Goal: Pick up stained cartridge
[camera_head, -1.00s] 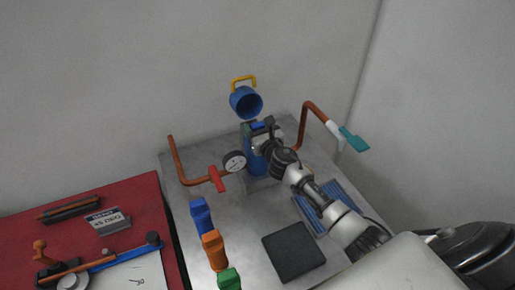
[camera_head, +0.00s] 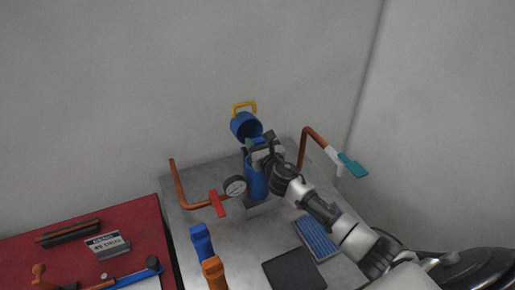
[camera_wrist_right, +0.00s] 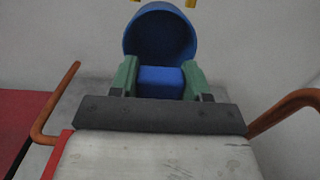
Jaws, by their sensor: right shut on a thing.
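My right gripper (camera_head: 258,143) is above the upright blue canister (camera_head: 256,182), at its open top. In the right wrist view its green fingertips (camera_wrist_right: 160,80) are shut on a blue block-like piece, the cartridge (camera_wrist_right: 160,83). The cartridge's lower part and any stains cannot be made out. The canister's round blue lid (camera_head: 245,124) is swung open behind the gripper, with a yellow handle (camera_head: 244,106) on top. The lid also stands right behind the cartridge in the right wrist view (camera_wrist_right: 160,35). My left gripper is not in view.
A gauge (camera_head: 235,186) and a red-handled valve (camera_head: 217,203) on a copper pipe are left of the canister. Another pipe with a teal handle (camera_head: 352,164) is at right. A blue grate (camera_head: 318,238) and dark plate (camera_head: 294,270) lie in front. A red table (camera_head: 130,225) is left.

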